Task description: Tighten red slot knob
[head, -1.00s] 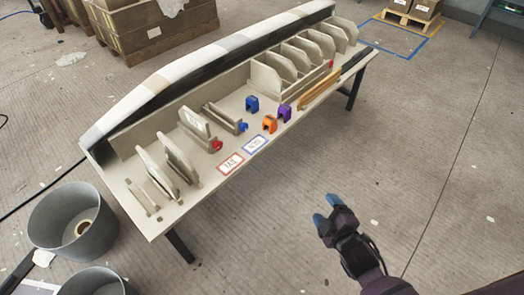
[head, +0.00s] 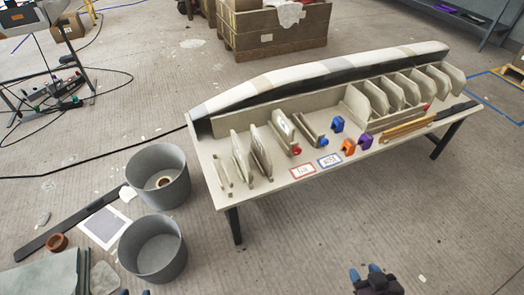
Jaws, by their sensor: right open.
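The red knob (head: 296,151) sits at the front end of a slotted beige fixture (head: 282,132) on the table. A blue knob (head: 324,142) sits on the neighbouring slotted fixture (head: 309,128). My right gripper (head: 364,272) is open and empty at the bottom edge, in front of the table and well apart from the red knob. Only the blue fingertips of my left gripper (head: 135,292) show at the bottom edge, apart from each other, below the grey bins. How tight the red knob is cannot be seen.
The table (head: 262,196) also holds orange (head: 348,147), purple (head: 366,142) and blue (head: 337,124) clips, red-framed (head: 303,170) and blue-framed (head: 329,160) labels, and upright panels. Grey bins (head: 152,247) stand left of it. Floor in front is clear.

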